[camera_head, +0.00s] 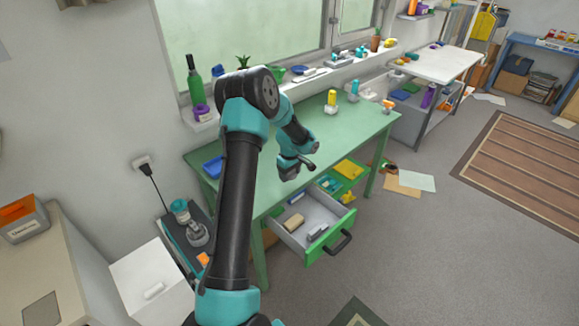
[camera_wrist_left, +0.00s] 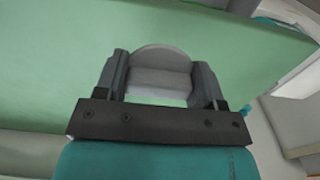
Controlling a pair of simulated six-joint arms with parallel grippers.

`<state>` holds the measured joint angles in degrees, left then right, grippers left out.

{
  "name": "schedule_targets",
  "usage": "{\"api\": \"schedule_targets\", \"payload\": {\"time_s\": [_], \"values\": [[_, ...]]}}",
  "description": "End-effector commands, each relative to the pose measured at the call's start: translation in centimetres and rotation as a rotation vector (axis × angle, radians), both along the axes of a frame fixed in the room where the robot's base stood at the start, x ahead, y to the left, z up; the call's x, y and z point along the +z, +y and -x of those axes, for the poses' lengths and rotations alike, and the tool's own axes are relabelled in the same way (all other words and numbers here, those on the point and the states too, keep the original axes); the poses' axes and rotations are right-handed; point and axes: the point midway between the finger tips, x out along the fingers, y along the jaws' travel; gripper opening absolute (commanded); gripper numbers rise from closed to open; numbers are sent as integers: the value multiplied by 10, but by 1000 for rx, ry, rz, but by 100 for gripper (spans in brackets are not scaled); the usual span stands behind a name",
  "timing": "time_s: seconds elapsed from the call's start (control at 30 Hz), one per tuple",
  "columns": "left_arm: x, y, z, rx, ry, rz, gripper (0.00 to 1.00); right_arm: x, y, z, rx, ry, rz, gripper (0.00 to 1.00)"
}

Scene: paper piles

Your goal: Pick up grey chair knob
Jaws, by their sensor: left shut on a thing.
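My left gripper (camera_head: 293,172) is above the front edge of the green table (camera_head: 345,135) in the head view. In the left wrist view its two grey fingers (camera_wrist_left: 162,84) are shut on the grey chair knob (camera_wrist_left: 160,68), a smooth rounded piece with a curved top edge. The green tabletop shows behind the knob, and the knob seems to be held clear of it. In the head view the knob is too small or hidden to make out. My right gripper is not in view.
An open drawer (camera_head: 318,222) with small items juts out below the table front. A blue tray (camera_head: 213,167) lies at the table's left end. The tabletop's middle is mostly clear. A window sill holds a green bottle (camera_head: 194,82).

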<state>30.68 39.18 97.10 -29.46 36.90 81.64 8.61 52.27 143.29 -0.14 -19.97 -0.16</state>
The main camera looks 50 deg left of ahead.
Motion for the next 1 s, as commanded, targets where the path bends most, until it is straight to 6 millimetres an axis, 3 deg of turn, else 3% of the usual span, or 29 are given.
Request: {"api": "schedule_targets", "payload": {"time_s": [0.2,0.4,1.0], "values": [[4,-30,27,-2,1,1,41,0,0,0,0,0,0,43],[6,-46,40,-1,0,0,41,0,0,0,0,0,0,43],[6,-50,44,0,0,0,41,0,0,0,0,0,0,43]]}}
